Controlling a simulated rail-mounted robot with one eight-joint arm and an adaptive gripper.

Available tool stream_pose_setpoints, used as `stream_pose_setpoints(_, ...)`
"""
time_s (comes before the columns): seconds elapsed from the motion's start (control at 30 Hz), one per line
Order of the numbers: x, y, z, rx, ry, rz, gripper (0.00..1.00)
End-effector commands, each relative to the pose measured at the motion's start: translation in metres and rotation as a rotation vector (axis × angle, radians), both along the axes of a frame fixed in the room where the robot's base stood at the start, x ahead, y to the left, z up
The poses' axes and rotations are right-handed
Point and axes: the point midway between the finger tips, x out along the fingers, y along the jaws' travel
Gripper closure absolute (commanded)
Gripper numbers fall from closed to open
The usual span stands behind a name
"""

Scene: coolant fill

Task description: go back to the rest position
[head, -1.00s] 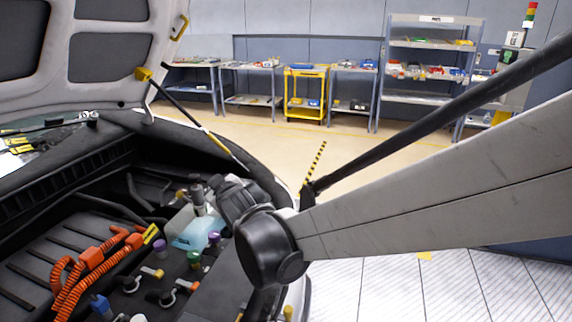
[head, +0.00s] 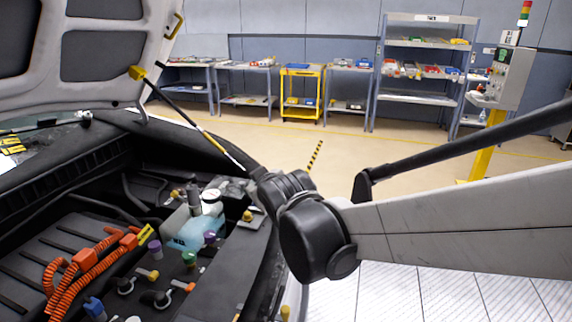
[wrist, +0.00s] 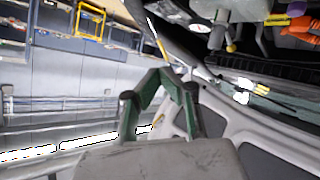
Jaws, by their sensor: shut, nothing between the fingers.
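My gripper (wrist: 164,78) shows in the wrist view with its green fingers drawn together at the tips and nothing between them. In the head view, my arm reaches in from the right over the edge of the engine bay, and its dark joints hide the gripper. The coolant tank (head: 195,232), translucent with blue liquid, sits in the engine bay left of my arm and is clear of it. Part of the tank (wrist: 238,10) also shows at the top of the wrist view.
The raised hood (head: 105,50) hangs at upper left, with a thin prop strut (head: 190,117) slanting down. Orange cables (head: 88,262) run through the bay. Shelves (head: 425,94), a yellow cart (head: 302,70) and benches stand far back. Open floor (head: 370,148) lies between.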

Motion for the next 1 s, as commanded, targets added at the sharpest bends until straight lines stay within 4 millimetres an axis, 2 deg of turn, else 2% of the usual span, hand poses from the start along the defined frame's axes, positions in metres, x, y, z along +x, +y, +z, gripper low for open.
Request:
stream_pose_setpoints(0.23,0.000,-0.002,0.000,0.000,0.002,-0.004,1.00)
stream_pose_setpoints(0.37,-0.005,-0.024,0.003,0.005,0.027,-0.037,1.00)
stream_pose_setpoints(0.47,-0.016,-0.059,0.005,0.014,0.072,-0.092,1.00)
stream_pose_setpoints(0.67,-0.054,-0.138,0.005,0.044,0.187,-0.227,1.00)
stream_pose_setpoints(0.8,-0.088,-0.187,0.000,0.071,0.268,-0.323,1.00)
stream_pose_setpoints(1.0,-0.144,-0.245,-0.014,0.117,0.380,-0.456,1.00)
